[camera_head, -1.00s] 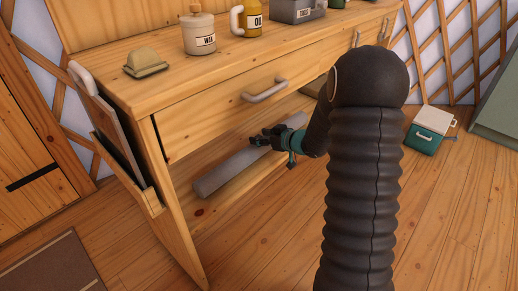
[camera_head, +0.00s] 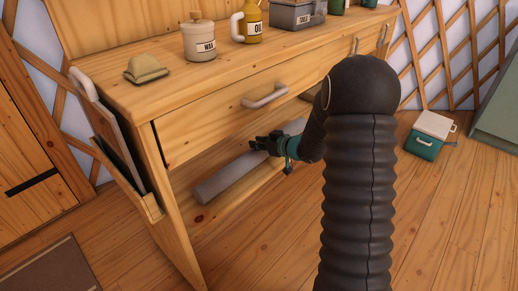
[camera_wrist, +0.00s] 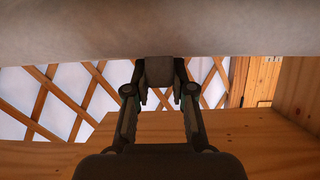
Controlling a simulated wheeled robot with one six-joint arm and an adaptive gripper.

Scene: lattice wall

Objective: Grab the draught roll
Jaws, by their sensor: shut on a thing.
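The draught roll (camera_head: 228,177), a long grey cylinder, lies lengthwise in the open space under the workbench drawer. My gripper (camera_head: 261,143) is at its middle, shut on it. In the wrist view the pale roll (camera_wrist: 75,35) spans the top of the picture. There the gripper's fingers (camera_wrist: 159,90) stand on both sides of a small grey block-like part (camera_wrist: 159,71) at the roll's lower edge. My gripper hides part of the roll in the head view.
The drawer front (camera_head: 215,125) with its handle (camera_head: 265,96) is just above the roll. The bench's left side panel (camera_head: 168,205) stands by its near end. A wax jar (camera_head: 199,41) and an oil jug (camera_head: 247,22) stand on top. A green box (camera_head: 425,140) is on the floor at right.

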